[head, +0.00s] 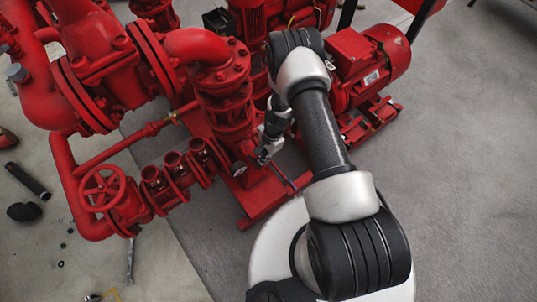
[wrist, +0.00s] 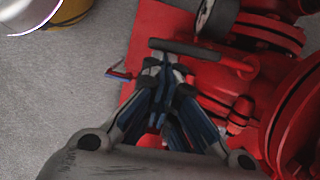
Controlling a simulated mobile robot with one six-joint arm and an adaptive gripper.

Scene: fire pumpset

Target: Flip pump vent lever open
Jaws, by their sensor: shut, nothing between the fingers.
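My gripper (head: 265,156) is beside the red pump casing (head: 228,110) in the head view, below the end of my arm. In the wrist view my gripper (wrist: 164,68) has its fingertips together and holds nothing. A dark bar (wrist: 186,48) lies across the view just beyond the fingertips; it looks like a lever handle, but I cannot tell if the fingers touch it. A small red bracket-like piece (wrist: 118,71) shows left of the fingers. Which of these is the vent lever is not certain. My arm and gripper hide part of the pump in the head view.
A round gauge (wrist: 205,15) is close beyond the bar. Red flanged pipes (wrist: 268,35) crowd the right. A red handwheel valve (head: 103,192) and motor (head: 365,62) stand nearby. Loose tools, including a wrench (head: 130,262), lie on the floor. Grey floor at right is clear.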

